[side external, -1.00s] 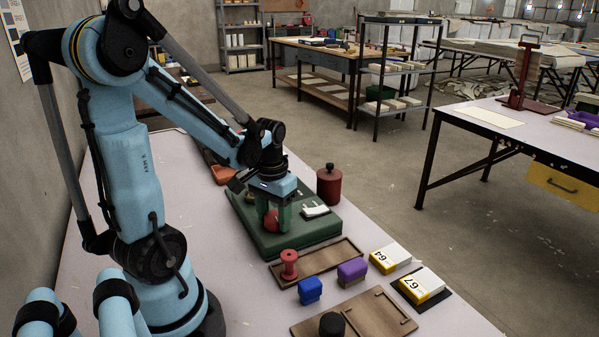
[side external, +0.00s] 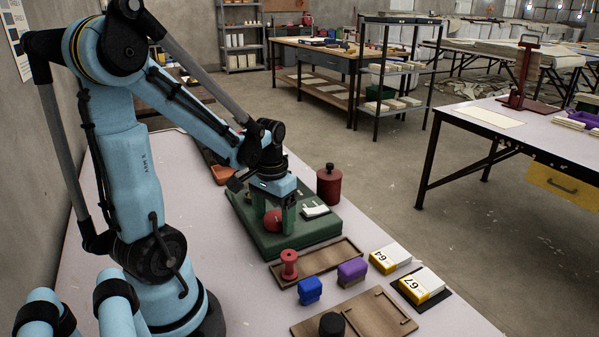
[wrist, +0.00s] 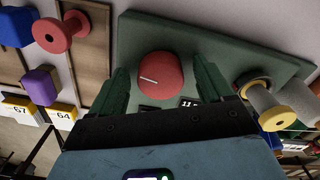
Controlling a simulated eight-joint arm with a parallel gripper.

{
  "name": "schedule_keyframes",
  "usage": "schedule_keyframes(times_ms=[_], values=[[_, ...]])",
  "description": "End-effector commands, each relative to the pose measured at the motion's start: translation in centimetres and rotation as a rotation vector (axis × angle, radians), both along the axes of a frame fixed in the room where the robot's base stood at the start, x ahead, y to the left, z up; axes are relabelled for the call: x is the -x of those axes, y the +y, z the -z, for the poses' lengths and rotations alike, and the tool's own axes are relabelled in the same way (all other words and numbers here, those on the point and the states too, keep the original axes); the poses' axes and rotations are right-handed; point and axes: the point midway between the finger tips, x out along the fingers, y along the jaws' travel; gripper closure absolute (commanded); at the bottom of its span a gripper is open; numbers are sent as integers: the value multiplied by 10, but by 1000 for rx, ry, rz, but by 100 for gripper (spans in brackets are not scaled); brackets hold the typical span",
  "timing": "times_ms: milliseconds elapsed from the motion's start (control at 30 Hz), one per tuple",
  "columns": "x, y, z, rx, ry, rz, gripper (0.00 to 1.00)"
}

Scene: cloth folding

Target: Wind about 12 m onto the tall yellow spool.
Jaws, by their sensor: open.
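A green winding machine (side external: 300,240) lies on the table, with a round red knob (side external: 273,220) on top. In the wrist view the knob (wrist: 160,75) bears a white line mark. My gripper (side external: 274,226) is low over the machine, its green fingers open on either side of the knob. In the wrist view my gripper (wrist: 159,88) shows gaps between fingers and knob. A spool with a yellow flange (wrist: 277,118) and grey body is at the machine's right in the wrist view. A small dark display (wrist: 190,103) beside the knob is partly hidden; "11" shows.
A red spool (side external: 289,264) stands on a brown tray (side external: 335,262). Bare tabletop (side external: 250,300) lies at the front.

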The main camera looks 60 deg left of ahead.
Motion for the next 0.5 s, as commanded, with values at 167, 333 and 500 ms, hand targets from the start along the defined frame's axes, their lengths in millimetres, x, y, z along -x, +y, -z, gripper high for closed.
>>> schedule_keyframes(times_ms=[167, 333, 500], values=[[0, 0, -1, 0, 0, 0, 20], [0, 0, -13, 0, 0, 0, 20], [0, 0, -33, 0, 0, 0, 20]])
